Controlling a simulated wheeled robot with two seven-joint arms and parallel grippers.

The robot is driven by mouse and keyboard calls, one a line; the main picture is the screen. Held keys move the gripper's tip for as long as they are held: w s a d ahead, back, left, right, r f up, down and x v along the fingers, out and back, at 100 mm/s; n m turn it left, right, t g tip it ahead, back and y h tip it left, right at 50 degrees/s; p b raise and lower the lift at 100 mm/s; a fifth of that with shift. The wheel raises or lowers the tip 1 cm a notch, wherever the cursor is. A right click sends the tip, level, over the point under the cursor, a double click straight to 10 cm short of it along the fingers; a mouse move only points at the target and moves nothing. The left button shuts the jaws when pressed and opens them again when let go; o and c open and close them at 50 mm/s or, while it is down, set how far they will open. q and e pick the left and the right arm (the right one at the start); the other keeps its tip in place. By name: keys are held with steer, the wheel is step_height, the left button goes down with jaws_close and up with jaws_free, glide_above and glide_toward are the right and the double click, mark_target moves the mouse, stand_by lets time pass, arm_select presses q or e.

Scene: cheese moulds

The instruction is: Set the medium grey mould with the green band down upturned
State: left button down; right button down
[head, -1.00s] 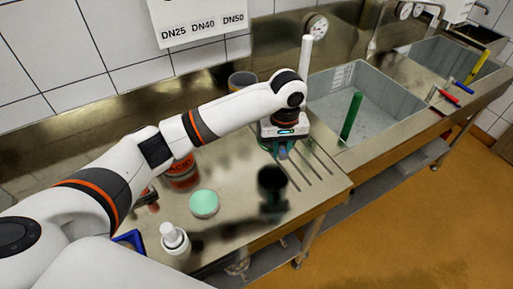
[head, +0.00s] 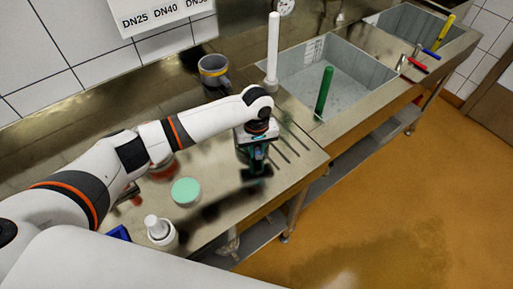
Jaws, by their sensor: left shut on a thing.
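My left gripper (head: 257,158) points down over the near counter, left of the slots. It is shut on a small dark thing with some blue-green on it, which I take for the medium grey mould with the green band (head: 257,172). The fingers hide much of it and it is blurred. I cannot tell which way its mouth faces or whether it touches the counter. My right gripper is not in view.
A grey mug-like vessel with a yellow band (head: 213,70) stands at the back. A pale green disc (head: 186,191), a white bottle (head: 160,232) and a partly hidden red container (head: 162,170) stand left of my gripper. A sink (head: 345,85) holds a green rod (head: 324,92).

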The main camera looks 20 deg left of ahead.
arm_select(q)
steer(key=c, duration=1.3)
jaws_free()
step_height(320, 180, up, 12)
steer(key=b, duration=0.2)
